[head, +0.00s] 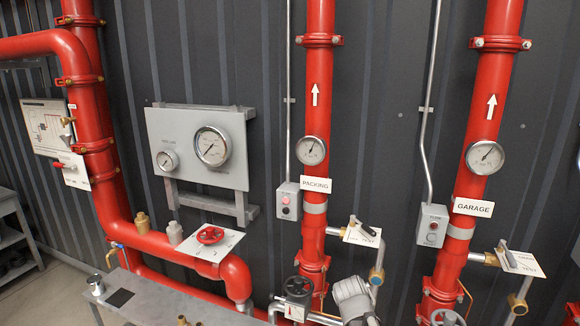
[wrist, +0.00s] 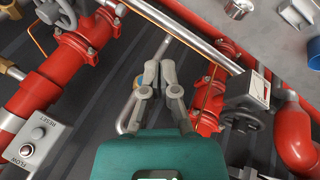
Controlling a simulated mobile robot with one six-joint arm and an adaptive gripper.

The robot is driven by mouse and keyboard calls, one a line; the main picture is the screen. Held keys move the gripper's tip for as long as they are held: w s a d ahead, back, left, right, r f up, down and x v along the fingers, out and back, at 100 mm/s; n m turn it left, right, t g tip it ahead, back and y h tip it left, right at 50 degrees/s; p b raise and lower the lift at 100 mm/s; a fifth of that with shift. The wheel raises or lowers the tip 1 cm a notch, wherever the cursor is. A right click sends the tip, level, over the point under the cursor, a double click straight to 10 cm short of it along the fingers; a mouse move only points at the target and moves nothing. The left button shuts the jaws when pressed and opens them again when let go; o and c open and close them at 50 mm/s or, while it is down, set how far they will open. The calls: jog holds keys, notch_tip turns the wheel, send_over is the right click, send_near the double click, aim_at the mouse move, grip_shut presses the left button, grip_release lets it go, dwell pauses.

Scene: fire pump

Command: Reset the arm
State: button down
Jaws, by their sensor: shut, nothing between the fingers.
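My gripper (wrist: 164,48) is in the middle of the wrist view, its grey fingers together with nothing visible between them. Its green body fills the bottom of that view. Red pipes and a metal pipe show behind the fingers; I cannot tell how near they are. In the head view, a pale grey jointed part of my arm (head: 352,299) shows at the bottom edge, in front of the lower pipework between the PACKING pipe (head: 318,120) and the GARAGE pipe (head: 490,110). The rest of the arm is out of that view.
A grey bench (head: 155,305) with small metal parts stands at bottom left. A gauge panel (head: 185,135) hangs on the dark ribbed wall. Grey button boxes (head: 432,225) are beside the risers.

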jog(key=s+a+f+m+g+y, duration=0.1)
jog(key=s+a+f+g+y, duration=0.1)
jog(key=s, duration=0.5)
jog(key=a+g+y, duration=0.1)
jog(key=a+y, duration=0.1)
jog(key=shift+s+a+f+y, duration=0.3)
jog(key=shift+a+y, duration=0.1)
